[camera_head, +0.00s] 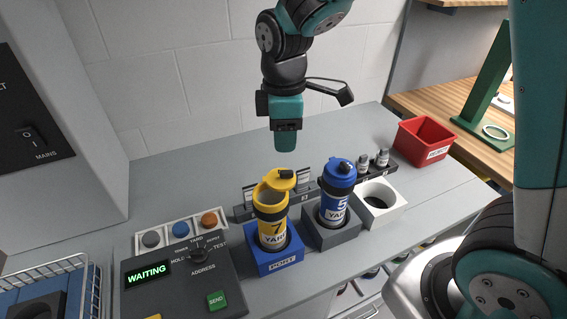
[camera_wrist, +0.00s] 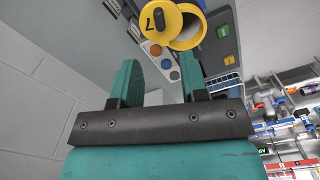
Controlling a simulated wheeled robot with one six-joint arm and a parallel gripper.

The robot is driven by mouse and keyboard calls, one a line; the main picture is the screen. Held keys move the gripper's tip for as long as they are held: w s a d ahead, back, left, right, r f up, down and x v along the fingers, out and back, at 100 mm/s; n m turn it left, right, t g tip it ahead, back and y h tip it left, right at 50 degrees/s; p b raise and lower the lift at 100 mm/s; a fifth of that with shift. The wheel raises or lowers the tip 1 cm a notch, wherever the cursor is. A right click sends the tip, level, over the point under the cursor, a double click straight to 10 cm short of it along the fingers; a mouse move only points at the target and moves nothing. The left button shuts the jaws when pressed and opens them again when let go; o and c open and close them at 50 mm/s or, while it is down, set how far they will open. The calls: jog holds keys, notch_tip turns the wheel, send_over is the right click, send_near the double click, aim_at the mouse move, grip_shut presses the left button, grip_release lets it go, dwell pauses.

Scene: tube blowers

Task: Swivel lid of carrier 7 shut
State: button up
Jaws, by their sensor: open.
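Carrier 7 (camera_head: 272,222) is a yellow tube with a black band, standing upright in a blue block marked PORT (camera_head: 273,258). Its yellow lid (camera_head: 280,179) is swung to one side, leaving the mouth partly uncovered. In the wrist view the round lid (camera_wrist: 147,22) with a 7 and a dark knob sits beside the open mouth (camera_wrist: 190,32). My gripper (camera_head: 285,140) points down above the carrier, apart from it. In the wrist view its two teal fingers (camera_wrist: 160,75) are open with nothing between them.
Blue carrier 5 (camera_head: 335,207), its lid on, stands right of carrier 7 in a grey block (camera_head: 331,237). A white holder (camera_head: 388,213), small bottles (camera_head: 382,157) and a red bin (camera_head: 424,141) are further right. A control panel (camera_head: 178,285) reading WAITING is at left.

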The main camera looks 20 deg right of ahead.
aim_at(284, 171)
notch_tip(284, 171, down, 9)
jog(key=shift+f+p, duration=0.1)
jog(key=shift+p, duration=0.6)
grip_shut()
